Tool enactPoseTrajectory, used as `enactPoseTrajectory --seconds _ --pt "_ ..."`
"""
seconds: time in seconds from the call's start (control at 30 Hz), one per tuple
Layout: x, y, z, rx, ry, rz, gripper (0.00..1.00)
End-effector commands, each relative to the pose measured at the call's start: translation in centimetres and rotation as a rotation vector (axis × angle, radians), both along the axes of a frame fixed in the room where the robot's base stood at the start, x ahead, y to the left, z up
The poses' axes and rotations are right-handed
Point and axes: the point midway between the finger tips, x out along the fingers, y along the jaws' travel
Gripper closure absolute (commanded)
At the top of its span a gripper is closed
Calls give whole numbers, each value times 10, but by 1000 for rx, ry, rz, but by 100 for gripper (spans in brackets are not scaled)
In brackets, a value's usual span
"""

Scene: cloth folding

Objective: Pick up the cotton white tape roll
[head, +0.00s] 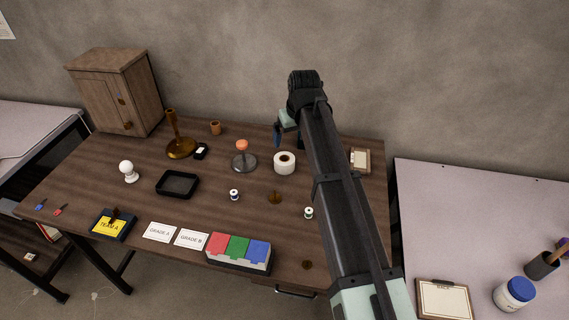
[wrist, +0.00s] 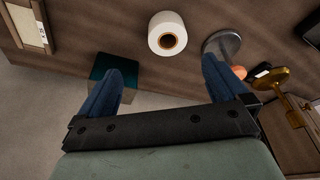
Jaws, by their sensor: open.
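The white tape roll (head: 285,162) lies on the wooden table, just left of my arm in the head view. In the wrist view the tape roll (wrist: 167,33) shows at the top middle, its brown core facing the camera. My gripper (wrist: 163,80) is open and empty, with its two blue fingers spread wide. The roll appears beyond the fingertips, apart from them. In the head view my gripper (head: 278,134) is mostly hidden behind the arm, near the table's back edge; one blue finger shows.
A stand with an orange knob (head: 243,158) is close left of the roll. A brass candlestick (head: 180,146), a black tray (head: 178,185) and a wooden cabinet (head: 116,92) are further left. Small spools (head: 234,195) lie in front.

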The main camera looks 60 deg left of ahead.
Motion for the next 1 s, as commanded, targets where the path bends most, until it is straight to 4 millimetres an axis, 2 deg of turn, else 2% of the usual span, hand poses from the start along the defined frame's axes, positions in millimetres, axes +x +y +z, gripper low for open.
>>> enactPoseTrajectory --seconds 0.17,0.4,0.6,1.0 --pt "-6 5 -12 -4 7 7 0" --pt "-4 16 -52 -5 6 7 0" --pt "-2 23 -75 -4 6 7 0" --pt "-3 31 -94 -3 6 8 0"
